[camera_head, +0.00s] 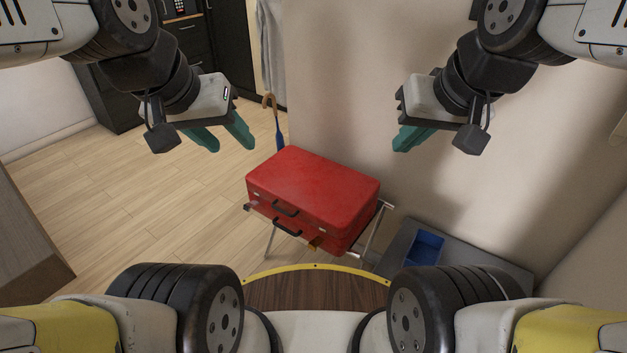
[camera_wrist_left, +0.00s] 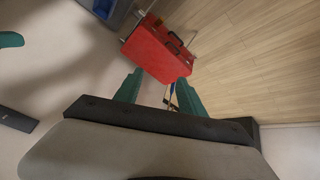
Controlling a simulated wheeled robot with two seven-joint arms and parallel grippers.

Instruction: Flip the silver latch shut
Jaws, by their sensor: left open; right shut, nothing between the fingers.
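A red suitcase (camera_head: 312,187) lies flat with its lid down, in the middle of the head view. Small light metal fittings show on its front side, one (camera_head: 318,226) near the right end; whether any latch is flipped is too small to tell. Two dark handles (camera_head: 285,208) are on the same side. My left gripper (camera_head: 230,143) is open and empty, above and left of the suitcase. In the left wrist view, the suitcase (camera_wrist_left: 157,52) shows beyond its fingers (camera_wrist_left: 159,77). My right gripper (camera_head: 402,145) is shut and empty, above and right of the suitcase. Neither touches it.
The suitcase rests on a metal-legged rack (camera_head: 375,230). A grey surface with a blue tray (camera_head: 424,248) stands to its right, close to the wall (camera_head: 360,80). The wooden floor (camera_head: 150,195) at left is clear.

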